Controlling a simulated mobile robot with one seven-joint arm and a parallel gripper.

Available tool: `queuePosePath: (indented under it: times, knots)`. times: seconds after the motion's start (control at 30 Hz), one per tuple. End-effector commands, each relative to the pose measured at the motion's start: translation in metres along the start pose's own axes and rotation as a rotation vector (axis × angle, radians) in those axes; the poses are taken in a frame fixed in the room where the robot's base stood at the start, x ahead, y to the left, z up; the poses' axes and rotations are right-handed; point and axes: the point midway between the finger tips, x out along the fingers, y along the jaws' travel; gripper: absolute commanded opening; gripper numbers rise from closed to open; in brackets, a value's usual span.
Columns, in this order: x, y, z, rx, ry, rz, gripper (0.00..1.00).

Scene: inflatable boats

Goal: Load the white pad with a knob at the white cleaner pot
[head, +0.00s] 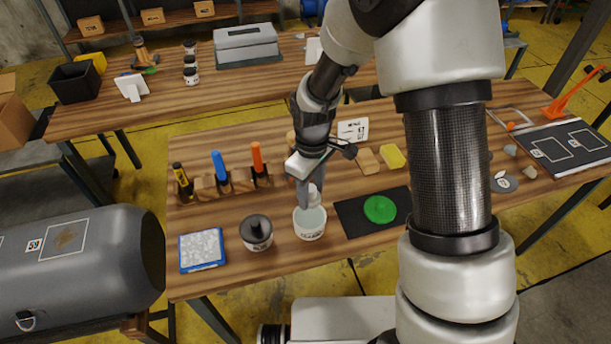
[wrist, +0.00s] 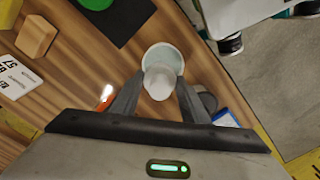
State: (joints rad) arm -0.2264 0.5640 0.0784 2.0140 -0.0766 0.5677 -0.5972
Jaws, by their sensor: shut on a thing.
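The white cleaner pot (head: 309,229) stands open on the wooden bench in the head view, and it also shows in the wrist view (wrist: 162,55). My gripper (head: 309,193) points down right above the pot. In the wrist view my gripper (wrist: 157,90) is shut on the white pad's knob (wrist: 157,82), with a finger on each side. The pad shows at the pot's mouth; how deep it sits is hidden by the knob and fingers.
A dark-lidded pot (head: 256,232) and a blue-edged tray (head: 201,250) stand left of the white pot. A black mat (head: 352,218) with a green disc (head: 380,209) lies to its right. A rack (head: 222,183) of upright tools is behind. A grey inflatable tube (head: 80,265) is at left.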

Motion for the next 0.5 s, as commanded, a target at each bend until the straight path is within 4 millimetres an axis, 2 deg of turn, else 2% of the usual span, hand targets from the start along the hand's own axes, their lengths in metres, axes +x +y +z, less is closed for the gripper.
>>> queuePosePath:
  times: [0.27,0.5]
  knots:
    - [0.005,-0.004,0.005,0.002,0.000,0.001,0.23]
    - [0.026,-0.004,0.005,0.001,0.000,0.001,0.23]
